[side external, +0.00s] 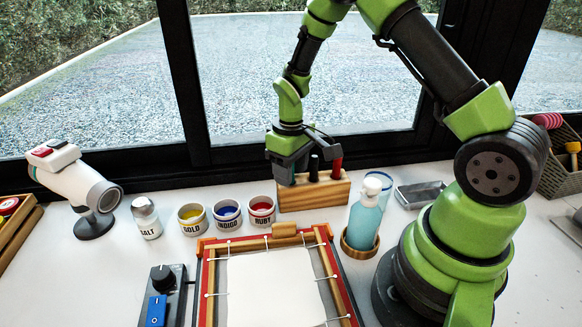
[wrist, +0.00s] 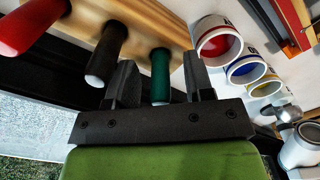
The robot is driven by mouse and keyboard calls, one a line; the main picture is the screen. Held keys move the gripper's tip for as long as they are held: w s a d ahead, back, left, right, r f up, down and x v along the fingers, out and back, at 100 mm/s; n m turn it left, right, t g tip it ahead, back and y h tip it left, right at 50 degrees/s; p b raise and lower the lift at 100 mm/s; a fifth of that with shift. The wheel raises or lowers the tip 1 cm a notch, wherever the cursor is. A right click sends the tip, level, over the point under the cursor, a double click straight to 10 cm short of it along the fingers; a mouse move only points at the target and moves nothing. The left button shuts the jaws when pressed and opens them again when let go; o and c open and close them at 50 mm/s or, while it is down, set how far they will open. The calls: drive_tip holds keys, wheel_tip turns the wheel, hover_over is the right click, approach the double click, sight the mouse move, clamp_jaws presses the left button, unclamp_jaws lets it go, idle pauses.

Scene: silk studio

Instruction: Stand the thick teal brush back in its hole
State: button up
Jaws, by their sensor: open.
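The thick teal brush (wrist: 160,78) shows its dark green handle in the wrist view, end toward the camera. Its far end meets the top of the wooden brush block (wrist: 165,22) and appears to stand in the hole at that end. My gripper (side external: 286,178) is low over the left end of the block (side external: 318,196). In the wrist view my gripper's fingers (wrist: 161,62) are open, one on each side of the teal handle, with gaps showing. In the side external view the teal brush is hidden behind my gripper.
A black brush (side external: 314,168) and a red brush (side external: 336,168) stand in the same block, to the right of my gripper. Pots of gold (side external: 192,218), indigo (side external: 227,217) and ruby (side external: 262,212) stand left of it. A teal bottle (side external: 363,217) and the silk frame (side external: 207,280) are in front.

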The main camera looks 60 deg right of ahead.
drive_tip(key=shift+r, duration=0.15)
wheel_tip(320, 180, up, 8)
drive_tip(key=shift+r, duration=0.85)
